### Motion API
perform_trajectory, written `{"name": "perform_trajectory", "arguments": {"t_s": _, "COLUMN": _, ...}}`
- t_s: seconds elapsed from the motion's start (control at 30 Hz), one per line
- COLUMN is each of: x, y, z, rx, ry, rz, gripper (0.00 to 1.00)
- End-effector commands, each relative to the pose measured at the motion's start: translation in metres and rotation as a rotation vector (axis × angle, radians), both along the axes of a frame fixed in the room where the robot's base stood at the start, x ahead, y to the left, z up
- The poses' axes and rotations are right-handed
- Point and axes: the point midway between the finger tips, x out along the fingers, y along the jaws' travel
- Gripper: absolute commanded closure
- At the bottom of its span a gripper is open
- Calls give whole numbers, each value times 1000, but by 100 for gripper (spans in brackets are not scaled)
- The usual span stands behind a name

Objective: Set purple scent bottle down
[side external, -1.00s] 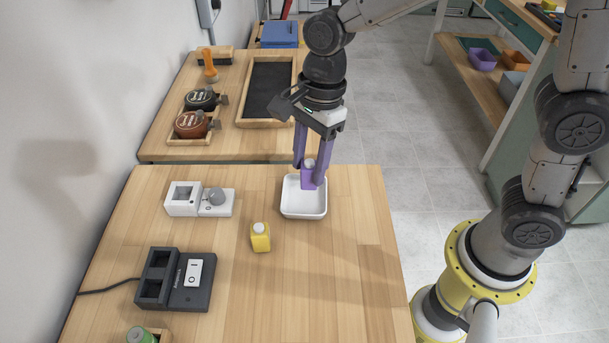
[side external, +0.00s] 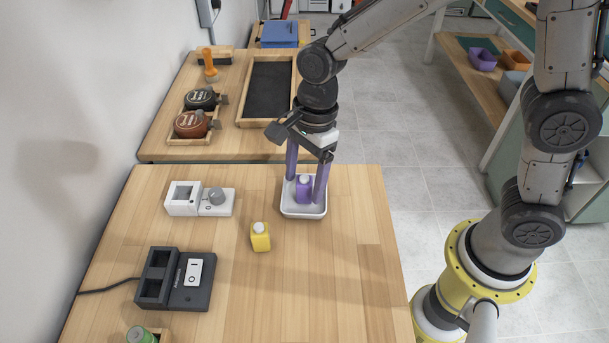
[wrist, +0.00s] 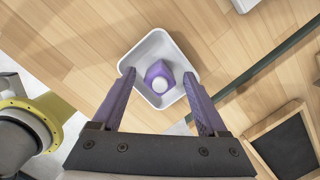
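The purple scent bottle (side external: 304,189) with a white cap stands upright in the white square tray (side external: 303,211). In the wrist view the bottle (wrist: 158,77) sits inside the tray (wrist: 151,45), with its cap facing the camera. My gripper (side external: 305,198) is over the tray with its purple fingers on either side of the bottle. In the wrist view the fingers (wrist: 158,80) are spread wide, with a gap between each finger and the bottle. The gripper is open and empty.
A yellow bottle (side external: 260,238) with a white cap stands left of the tray. A white device with a grey knob (side external: 215,198) and a black charger (side external: 175,281) are further left. The wooden table's (side external: 345,270) front right is clear. A second table behind holds tape rolls and a black-lined tray (side external: 267,90).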

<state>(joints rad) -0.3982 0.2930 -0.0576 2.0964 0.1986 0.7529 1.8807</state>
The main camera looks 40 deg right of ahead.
Motion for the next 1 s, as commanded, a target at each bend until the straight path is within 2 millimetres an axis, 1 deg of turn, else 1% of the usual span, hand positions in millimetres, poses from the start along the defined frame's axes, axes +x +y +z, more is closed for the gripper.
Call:
{"name": "perform_trajectory", "arguments": {"t_s": 0.3, "x": 0, "y": 0, "z": 1, "rx": 0, "ry": 0, "rz": 0, "gripper": 19}}
{"name": "perform_trajectory", "arguments": {"t_s": 0.43, "x": 1, "y": -1, "z": 10, "rx": 1, "ry": -2, "rz": 0, "gripper": 19}}
{"name": "perform_trajectory", "arguments": {"t_s": 0.57, "x": 1, "y": -4, "z": 32, "rx": 2, "ry": -5, "rz": -1, "gripper": 19}}
{"name": "perform_trajectory", "arguments": {"t_s": 0.8, "x": 0, "y": -12, "z": 81, "rx": 1, "ry": -5, "rz": -1, "gripper": 19}}
{"name": "perform_trajectory", "arguments": {"t_s": 0.9, "x": 0, "y": -14, "z": 98, "rx": 1, "ry": -4, "rz": -1, "gripper": 19}}
{"name": "perform_trajectory", "arguments": {"t_s": 1.0, "x": 0, "y": -16, "z": 110, "rx": 0, "ry": -1, "rz": -1, "gripper": 19}}
